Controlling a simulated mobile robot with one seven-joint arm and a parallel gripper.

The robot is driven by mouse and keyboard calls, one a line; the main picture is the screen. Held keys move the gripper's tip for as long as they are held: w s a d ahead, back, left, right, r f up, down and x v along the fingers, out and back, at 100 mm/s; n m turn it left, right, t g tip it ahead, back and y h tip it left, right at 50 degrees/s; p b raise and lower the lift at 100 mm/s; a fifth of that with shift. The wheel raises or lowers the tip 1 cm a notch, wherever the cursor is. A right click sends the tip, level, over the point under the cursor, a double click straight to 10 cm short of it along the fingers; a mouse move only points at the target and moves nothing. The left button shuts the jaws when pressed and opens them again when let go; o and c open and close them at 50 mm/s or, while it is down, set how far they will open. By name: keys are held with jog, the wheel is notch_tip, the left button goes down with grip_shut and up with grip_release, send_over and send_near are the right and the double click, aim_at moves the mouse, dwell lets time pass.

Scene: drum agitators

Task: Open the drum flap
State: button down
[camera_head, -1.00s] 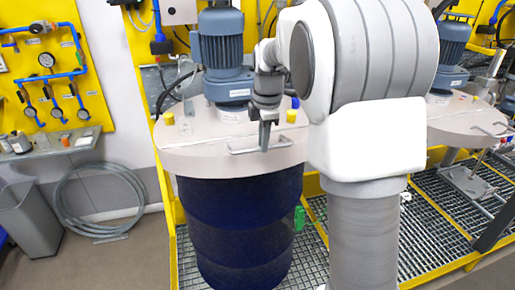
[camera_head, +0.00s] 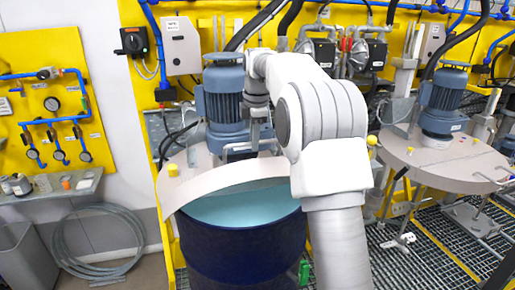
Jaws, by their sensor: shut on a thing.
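The dark blue drum (camera_head: 245,250) stands in front of me. Its pale lid flap (camera_head: 225,182) is tilted up at the front edge, and a wide opening shows light blue contents or interior (camera_head: 245,206). My gripper (camera_head: 255,143) is shut on the flap's handle (camera_head: 235,147), above the raised flap. The fingertips are small in this view. A blue-grey agitator motor (camera_head: 222,100) stands on the lid's rear part, behind the flap.
A second agitator lid (camera_head: 440,160) with its motor is at the right. Yellow panels with pipes and pumps (camera_head: 368,55) rise behind. A coiled hose (camera_head: 100,240) and grey bin (camera_head: 25,255) are at the left. Metal grating (camera_head: 420,255) covers the floor at the right.

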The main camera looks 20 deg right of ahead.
jog(key=shift+w+r, duration=0.2)
jog(key=shift+w, duration=1.05)
jog(key=shift+w+r, duration=0.15)
jog(key=shift+w, duration=1.05)
jog(key=c, duration=0.9)
grip_release()
jog(key=shift+w, duration=0.2)
jog(key=shift+o, duration=0.2)
jog(key=shift+r, duration=0.1)
jog(key=shift+s+r, duration=0.1)
jog(key=shift+s, duration=0.05)
